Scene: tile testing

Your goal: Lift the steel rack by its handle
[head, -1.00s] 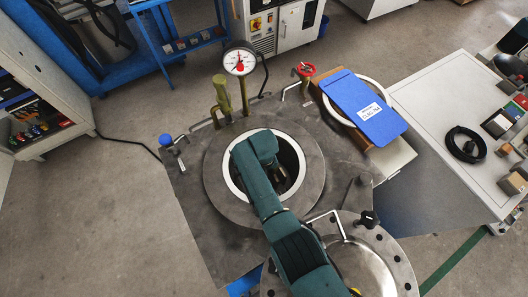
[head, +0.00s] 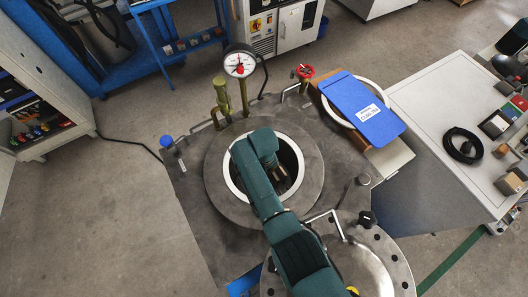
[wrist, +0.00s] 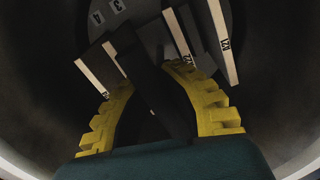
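My gripper (wrist: 150,74) points down inside the round opening of the steel vessel (head: 220,186). In the wrist view its two yellow fingers stand on either side of a dark upright bar, which looks like the rack's handle (wrist: 158,88). The bar fills most of the gap at the fingertips; I cannot tell whether they press on it. Pale-edged tiles (wrist: 223,45) with printed labels stand around it, and the digits 3 and 4 show on a dark plate (wrist: 108,14). The rack's body is mostly in shadow.
A pressure gauge (head: 240,64), a red valve handle (head: 305,71) and a blue clipboard (head: 362,108) lie around the opening. A bolted steel lid (head: 377,262) is at the lower right. The vessel's dark inner wall (wrist: 270,100) surrounds my gripper closely.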

